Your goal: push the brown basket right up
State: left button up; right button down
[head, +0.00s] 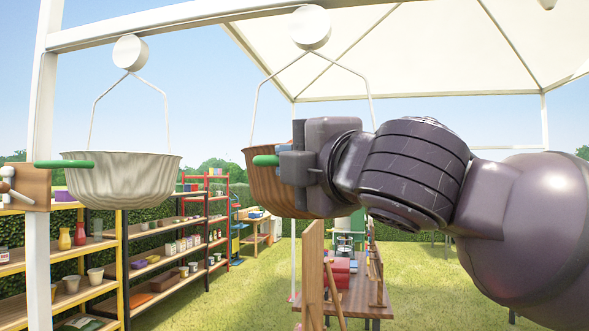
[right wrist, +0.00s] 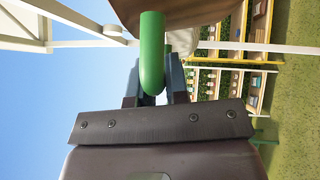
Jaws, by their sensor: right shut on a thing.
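The brown basket (head: 262,192) hangs from a white wire hanger under a round white disc on the overhead beam, at the middle of the head view. Its right side is hidden behind my right gripper (head: 284,161). That gripper is shut on the basket's green handle (head: 264,160), with the arm reaching in from the right. In the right wrist view the green handle (right wrist: 152,50) lies between the two fingers, and the brown basket's side (right wrist: 195,12) shows just beyond them. My left gripper is not in view.
Shelves (head: 165,255) with pots stand below left. A wooden table (head: 355,295) stands below the brown basket. Open grass lies beyond.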

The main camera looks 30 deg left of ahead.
jog(key=shift+d+r, duration=0.1)
jog(key=shift+r, duration=0.35)
jog(key=c, duration=1.6)
grip_release()
jog(key=o, duration=0.5)
jog(key=shift+f, duration=0.15)
jog(key=shift+s+d+f, duration=0.15)
jog(key=shift+s+d, duration=0.05)
jog(key=shift+d, duration=0.1)
jog(key=b+v, duration=0.3)
jog(key=v, duration=0.7)
